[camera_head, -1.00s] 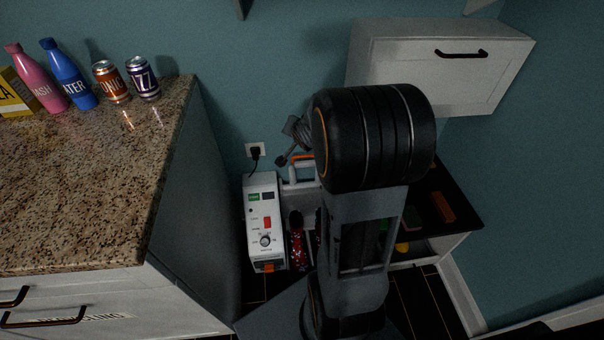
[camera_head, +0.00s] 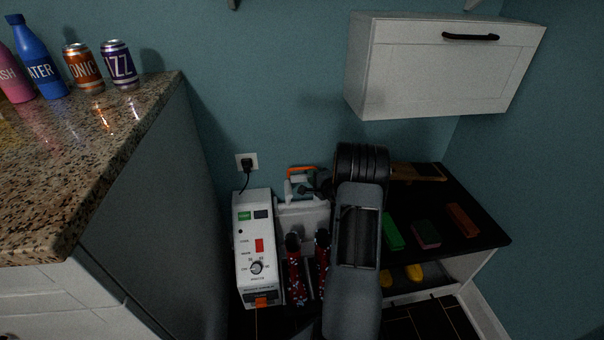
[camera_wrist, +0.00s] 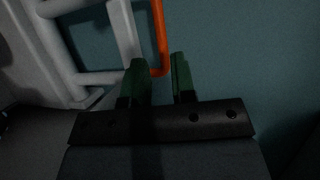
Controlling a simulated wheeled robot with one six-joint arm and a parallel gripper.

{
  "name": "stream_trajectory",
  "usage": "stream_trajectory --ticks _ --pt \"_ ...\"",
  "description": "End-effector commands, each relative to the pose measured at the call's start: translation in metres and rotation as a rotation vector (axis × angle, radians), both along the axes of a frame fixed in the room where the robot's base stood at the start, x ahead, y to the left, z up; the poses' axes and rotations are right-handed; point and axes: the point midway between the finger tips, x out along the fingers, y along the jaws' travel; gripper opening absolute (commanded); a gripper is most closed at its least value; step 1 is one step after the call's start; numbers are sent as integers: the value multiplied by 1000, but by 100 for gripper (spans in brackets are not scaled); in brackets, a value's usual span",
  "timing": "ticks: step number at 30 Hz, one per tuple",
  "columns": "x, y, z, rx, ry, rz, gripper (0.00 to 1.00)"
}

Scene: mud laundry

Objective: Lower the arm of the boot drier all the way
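The boot drier is a white unit with a control box (camera_head: 256,245), a knob and a red switch, standing on the floor beside the counter. Its white tubular arm (camera_head: 296,188) is raised at the back, with an orange grip bar (camera_head: 302,169) on top. In the wrist view the orange bar (camera_wrist: 160,38) hangs beside a white tube (camera_wrist: 125,35). My gripper (camera_wrist: 160,80) is open, with its two green fingers apart. The bar's lower end lines up with the gap; I cannot tell whether it is between them. In the head view my arm mostly hides the gripper.
Red patterned boots (camera_head: 295,270) stand at the drier's front. To the right is a low dark-topped bench (camera_head: 465,205) with green and brown blocks. A white wall cabinet (camera_head: 435,75) hangs above. A granite counter (camera_head: 90,150) borders the left.

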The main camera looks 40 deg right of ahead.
Motion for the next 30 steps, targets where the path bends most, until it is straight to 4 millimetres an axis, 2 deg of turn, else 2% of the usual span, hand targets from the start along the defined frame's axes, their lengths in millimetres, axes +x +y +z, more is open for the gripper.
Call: stream_trajectory --ticks 1,6,13,18,28,30 --pt "11 0 -6 -1 -1 3 24" --pt "40 -2 -12 -1 -1 1 24" --pt "68 -3 -15 -2 0 0 24" --pt "77 -4 -17 -1 1 0 24" --pt "80 -4 -16 -1 1 -1 24" --pt "79 -4 -16 -1 1 -1 19"
